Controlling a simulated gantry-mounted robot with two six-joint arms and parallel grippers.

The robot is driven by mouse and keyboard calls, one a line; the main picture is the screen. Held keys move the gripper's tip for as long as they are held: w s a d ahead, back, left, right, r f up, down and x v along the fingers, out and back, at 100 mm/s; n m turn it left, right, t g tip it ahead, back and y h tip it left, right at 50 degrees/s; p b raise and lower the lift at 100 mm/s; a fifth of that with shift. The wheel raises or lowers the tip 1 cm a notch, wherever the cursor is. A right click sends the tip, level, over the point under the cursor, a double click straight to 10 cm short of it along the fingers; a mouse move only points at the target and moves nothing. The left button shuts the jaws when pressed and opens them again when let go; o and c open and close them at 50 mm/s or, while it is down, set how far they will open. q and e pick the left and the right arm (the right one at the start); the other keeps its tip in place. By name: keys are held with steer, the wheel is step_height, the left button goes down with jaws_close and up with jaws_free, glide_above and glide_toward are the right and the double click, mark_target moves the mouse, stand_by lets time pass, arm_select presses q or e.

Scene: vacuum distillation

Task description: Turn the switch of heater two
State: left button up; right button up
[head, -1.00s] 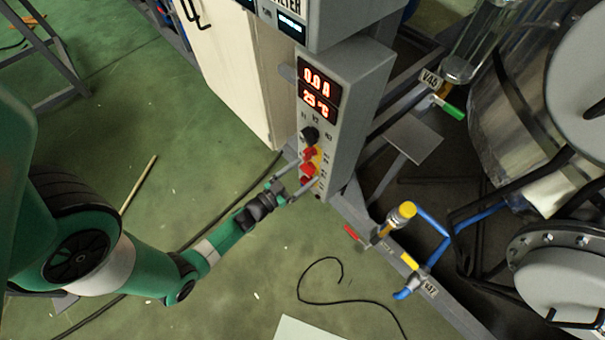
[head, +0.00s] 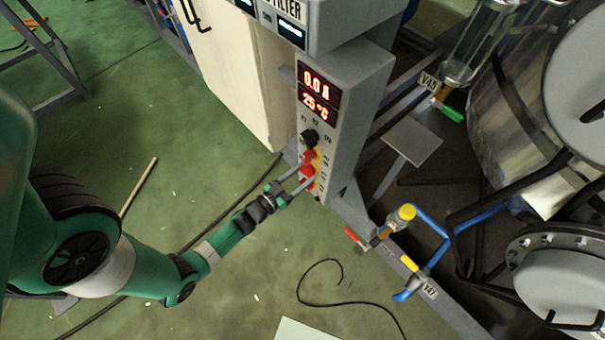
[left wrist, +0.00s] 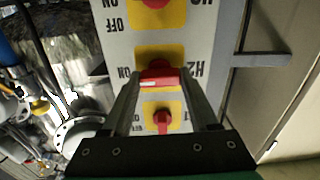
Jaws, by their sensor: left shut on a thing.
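The switch of heater two (left wrist: 160,74) is a red knob on a yellow plate marked H2 in the left wrist view, where the lettering is upside down. My left gripper (left wrist: 161,84) is shut on this knob, one finger on each side. In the head view the left gripper (head: 309,172) reaches the lower front of the grey control box (head: 352,97), and its fingers partly hide the red switches. The exact angle of the held knob is hard to tell. My right gripper is not in view.
Neighbouring red switches sit close by: one on a yellow plate (left wrist: 163,119) below, one (left wrist: 156,3) at the top edge. A black knob (head: 310,137) and a lit display (head: 318,94) are above. A pipe frame with valves (head: 406,212) stands right. Floor at left is open.

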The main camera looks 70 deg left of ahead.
arm_select(q)
steer(key=n+p, duration=0.2)
steer(key=n, duration=0.1)
steer(key=shift+r, duration=0.15)
steer(key=n+p, duration=0.1)
steer(key=n, duration=0.4)
steer(key=n+p, duration=0.1)
steer(key=n, duration=0.3)
steer(key=shift+n, duration=0.3)
steer(key=n+p, duration=0.1)
steer(key=n, duration=0.3)
steer(key=shift+n, duration=0.4)
steer(key=o, duration=1.4)
